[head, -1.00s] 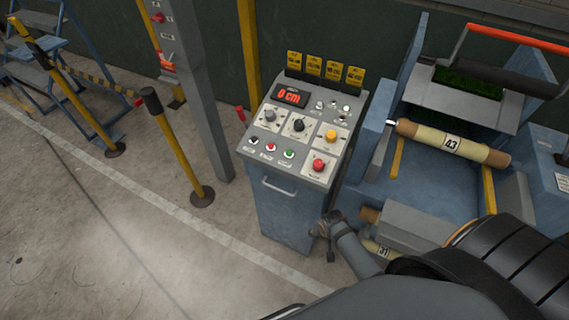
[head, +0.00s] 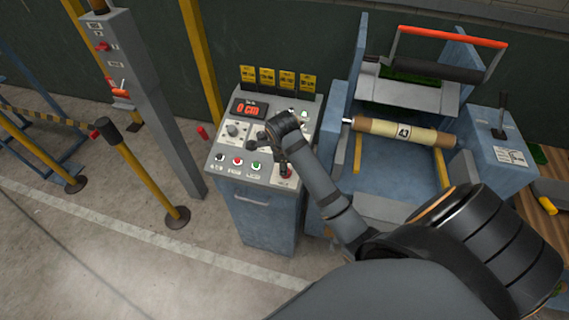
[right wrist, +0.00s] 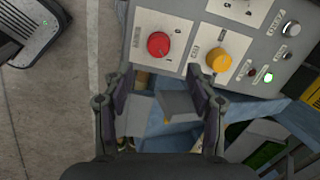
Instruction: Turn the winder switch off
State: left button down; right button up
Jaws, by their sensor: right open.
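The grey control console (head: 265,222) stands at the centre of the head view, with a red "0 cm" display. Labels are too small to read, so I cannot tell which control is the winder switch. My right gripper (head: 281,160) is over the panel's right part, hiding some controls. In the right wrist view my open, empty right gripper (right wrist: 160,82) has the red button (right wrist: 158,44) and yellow knob (right wrist: 218,60) beyond its fingertips. My left gripper is out of view.
Right of the console is a blue roller machine with a tan roll (head: 400,131). A lever (head: 501,113) stands on its right housing. A grey post (head: 150,100) with switches and a yellow barrier post (head: 150,180) stand left. Yellow tags (head: 270,78) line the console's back edge.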

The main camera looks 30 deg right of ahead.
jog(key=p+x, duration=0.2)
jog(key=x, duration=0.7)
jog(key=shift+w+f, duration=0.1)
jog(key=shift+f, duration=0.15)
jog(key=shift+w+f, duration=0.1)
jog(key=shift+f, duration=0.35)
jog(key=shift+d, duration=0.1)
jog(key=c, duration=1.2)
jog(key=shift+o, duration=0.2)
